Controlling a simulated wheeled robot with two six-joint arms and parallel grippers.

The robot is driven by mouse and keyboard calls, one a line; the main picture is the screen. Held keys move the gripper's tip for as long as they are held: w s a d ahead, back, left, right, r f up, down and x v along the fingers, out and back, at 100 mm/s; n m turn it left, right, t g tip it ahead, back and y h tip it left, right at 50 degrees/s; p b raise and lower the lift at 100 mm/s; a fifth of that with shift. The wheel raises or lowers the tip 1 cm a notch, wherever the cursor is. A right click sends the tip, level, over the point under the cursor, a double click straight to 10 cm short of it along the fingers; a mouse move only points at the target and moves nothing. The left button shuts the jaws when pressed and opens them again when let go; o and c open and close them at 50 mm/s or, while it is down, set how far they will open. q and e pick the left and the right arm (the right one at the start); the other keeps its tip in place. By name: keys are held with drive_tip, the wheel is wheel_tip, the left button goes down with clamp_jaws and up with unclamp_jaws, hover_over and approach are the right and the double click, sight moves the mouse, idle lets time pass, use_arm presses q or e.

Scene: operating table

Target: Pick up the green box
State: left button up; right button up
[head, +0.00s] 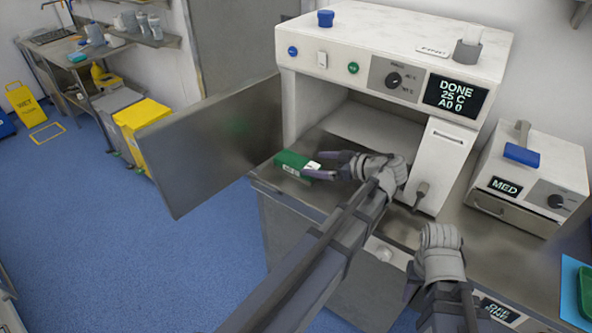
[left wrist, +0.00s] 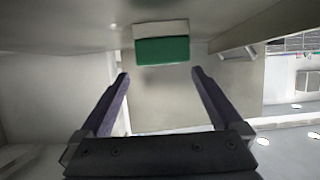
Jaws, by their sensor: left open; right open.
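The green box (head: 293,163), with a white label, lies on the steel surface at the front left of the white machine's open chamber. My left gripper (head: 316,165) is open just right of the box, its fingers pointing at it. In the left wrist view the green and white box (left wrist: 162,50) is just beyond the open fingers (left wrist: 158,77), centred on the gap between them. Nothing is held there. My right gripper (head: 440,252) is at the lower right, away from the box; its fingers are hard to make out.
The white machine (head: 330,50) reads DONE, 25 C. Its grey door (head: 205,150) stands open to the left. A smaller MED unit (head: 530,170) is at right. A white panel with a handle (head: 438,165) stands right of the chamber. Blue floor (head: 130,240) is clear at left.

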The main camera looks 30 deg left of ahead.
sight(301, 163)
use_arm(q)
drive_tip(key=shift+s+b+x, duration=0.15)
drive_tip(key=shift+b+x, duration=0.6)
drive_tip(key=shift+x, duration=1.2)
drive_tip(key=shift+s+b+x, duration=0.1)
drive_tip(key=shift+b+x, duration=0.65)
drive_tip(key=shift+x, duration=1.2)
drive_tip(key=shift+r, duration=0.1)
clamp_jaws()
